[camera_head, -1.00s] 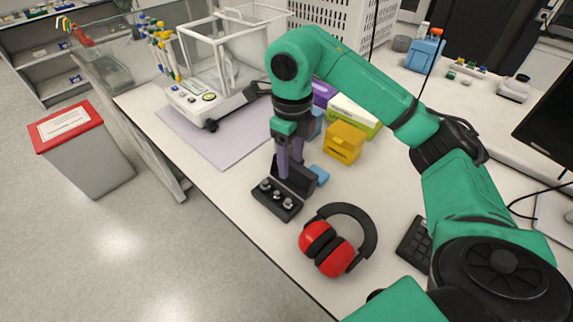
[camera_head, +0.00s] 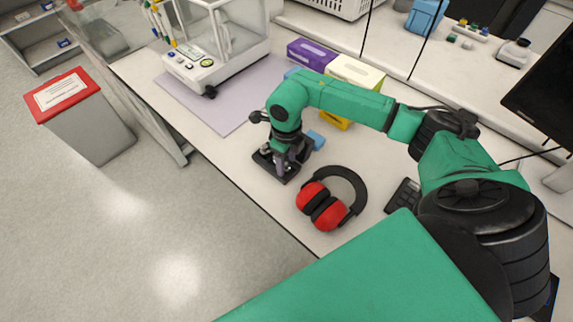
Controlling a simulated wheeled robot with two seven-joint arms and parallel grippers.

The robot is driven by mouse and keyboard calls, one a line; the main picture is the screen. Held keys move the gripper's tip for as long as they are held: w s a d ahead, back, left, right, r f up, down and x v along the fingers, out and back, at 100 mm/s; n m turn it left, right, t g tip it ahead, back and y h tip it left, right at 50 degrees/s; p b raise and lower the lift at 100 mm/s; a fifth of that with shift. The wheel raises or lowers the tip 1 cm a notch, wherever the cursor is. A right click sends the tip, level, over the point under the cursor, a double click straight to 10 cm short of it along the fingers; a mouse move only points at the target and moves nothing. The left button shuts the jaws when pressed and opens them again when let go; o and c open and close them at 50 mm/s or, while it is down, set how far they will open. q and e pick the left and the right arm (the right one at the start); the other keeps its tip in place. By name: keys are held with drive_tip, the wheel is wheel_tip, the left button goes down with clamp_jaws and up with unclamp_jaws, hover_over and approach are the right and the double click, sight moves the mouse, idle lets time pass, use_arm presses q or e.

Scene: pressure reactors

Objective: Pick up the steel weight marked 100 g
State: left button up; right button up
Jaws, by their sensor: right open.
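A small black weight case (camera_head: 262,162) with an open lid lies on the white bench. Small steel weights stood in a row in it in the earlier view. Now one pale steel top (camera_head: 267,150) shows beside my gripper, and the other weights are largely hidden behind the fingers. No marking can be read, so I cannot tell which is the 100 g one. My right gripper (camera_head: 281,166) points down over the case with its fingers low among the weights. It is open, and I see no weight lifted. My left gripper is out of view.
Red ear defenders (camera_head: 325,207) lie close to the right of the case. A blue block (camera_head: 316,140) and a yellow box (camera_head: 337,122) stand behind it. The balance (camera_head: 205,62) stands on a lilac mat (camera_head: 228,117) at the back left. The bench's front edge is near.

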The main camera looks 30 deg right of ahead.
drive_tip(key=shift+w, duration=0.1)
clamp_jaws()
